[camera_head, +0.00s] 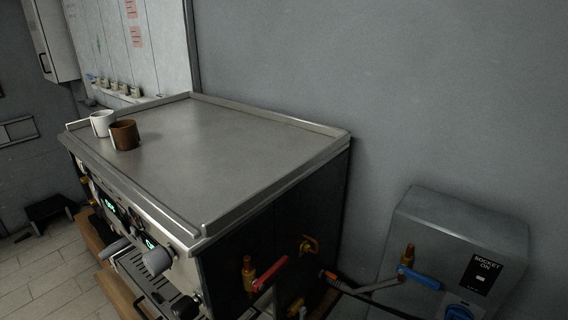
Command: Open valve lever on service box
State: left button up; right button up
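The grey service box (450,236) is mounted against the wall at the lower right. A brass valve with a blue lever (420,278) is at its left front side, the lever pointing right and slightly down across the box face. A second valve with a red lever (270,273) is on the dark side of the steel machine (218,150), its lever slanting up to the right. A grey pipe (368,287) reaches the blue-lever valve from the left. Neither of my grippers shows in the head view.
The box carries a black "SOCKET ON" label (480,278) and a blue knob (459,312) at the picture's bottom edge. A white cup (102,123) and a brown cup (125,135) stand on the machine's top. Black hoses run between machine and box.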

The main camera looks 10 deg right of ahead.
aim_at(401, 268)
jog(key=k+j, duration=0.5)
jog(key=k, duration=0.15)
jog(key=k+j, duration=0.55)
jog(key=k, duration=0.1)
